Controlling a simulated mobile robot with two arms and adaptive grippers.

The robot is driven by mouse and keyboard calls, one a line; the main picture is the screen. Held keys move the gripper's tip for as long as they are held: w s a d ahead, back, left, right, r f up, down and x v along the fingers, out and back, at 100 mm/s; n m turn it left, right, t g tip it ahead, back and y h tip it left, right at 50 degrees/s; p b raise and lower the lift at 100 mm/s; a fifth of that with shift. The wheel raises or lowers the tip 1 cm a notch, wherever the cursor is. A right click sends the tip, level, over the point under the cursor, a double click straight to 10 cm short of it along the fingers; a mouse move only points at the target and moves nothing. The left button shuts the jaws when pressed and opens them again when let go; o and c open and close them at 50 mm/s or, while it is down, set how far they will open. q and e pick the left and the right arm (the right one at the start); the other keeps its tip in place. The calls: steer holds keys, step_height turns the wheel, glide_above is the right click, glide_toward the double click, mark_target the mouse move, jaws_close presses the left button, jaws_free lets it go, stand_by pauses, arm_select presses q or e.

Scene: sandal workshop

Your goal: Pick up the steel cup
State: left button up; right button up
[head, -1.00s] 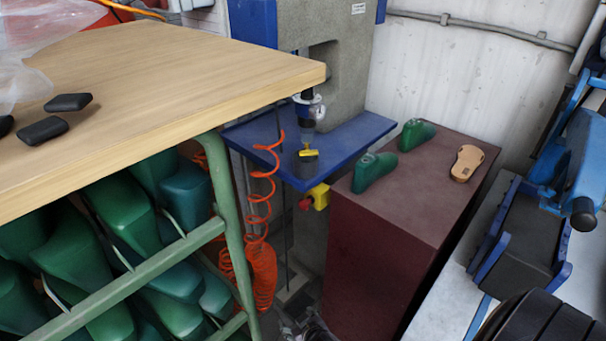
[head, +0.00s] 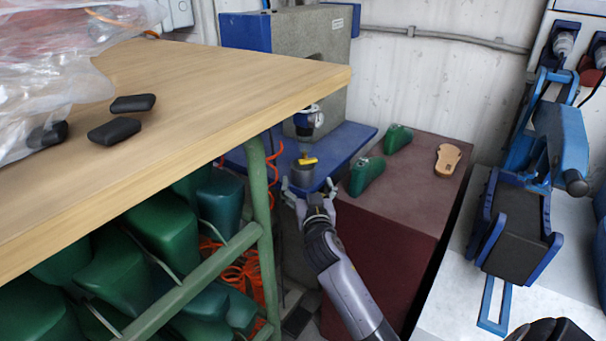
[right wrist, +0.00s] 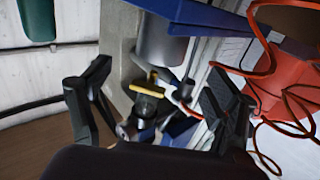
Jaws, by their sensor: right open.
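The steel cup (head: 302,174) is a small grey cylinder on the blue machine table (head: 350,140), below a yellow bar in the head view. I cannot tell whether a finger touches the cup. My left gripper is not in view.
The wooden tabletop (head: 200,85) and its green frame (head: 262,200) stand close left of my right arm. The maroon box (head: 400,205) with green lasts (head: 367,174) and a tan sole (head: 447,160) is at right. Orange coiled hose (right wrist: 265,155) hangs near the gripper.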

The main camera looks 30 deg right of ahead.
mark_target(305, 173)
steer(key=x, duration=0.4)
steer(key=shift+w+d+r, duration=0.15)
steer(key=shift+w+r, duration=0.05)
steer(key=shift+w, duration=0.1)
steer(key=p+x, duration=0.1)
steer(key=x, duration=0.3)
steer(key=shift+w, duration=0.2)
steer(key=shift+c, duration=0.6)
steer(key=c, duration=1.2)
steer(key=shift+o, duration=0.2)
steer(key=shift+r, duration=0.1)
